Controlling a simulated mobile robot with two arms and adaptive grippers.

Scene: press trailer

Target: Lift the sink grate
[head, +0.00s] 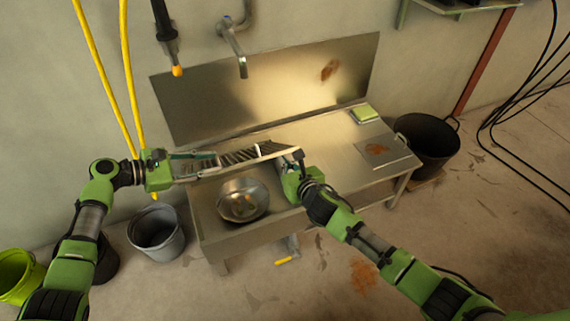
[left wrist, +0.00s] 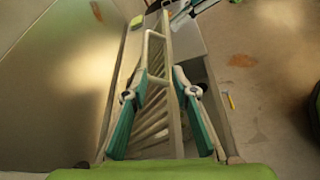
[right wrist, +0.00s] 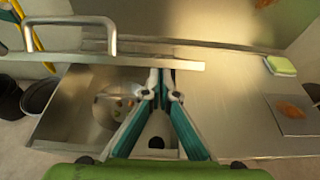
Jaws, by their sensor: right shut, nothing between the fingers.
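The sink grate (head: 240,157) is a slatted metal frame above the sink, seen almost edge-on and tilted in the head view. Its slats (left wrist: 152,122) and a loop handle (left wrist: 150,52) show in the left wrist view. My left gripper (head: 207,167) is at the grate's left end, with its fingertips (left wrist: 158,82) spread on either side of the frame. Whether they grip it is unclear. My right gripper (head: 293,155) is at the grate's right end. Its fingertips (right wrist: 162,85) are together and empty, close to the long edge bar (right wrist: 85,58); contact is unclear.
A round steel bowl (head: 230,212) with small things inside sits below the grate. A green sponge (head: 364,113) lies on the counter (head: 325,140) at the right. A tap (head: 236,50) hangs above. Buckets stand on both sides, including a black tub (head: 428,140).

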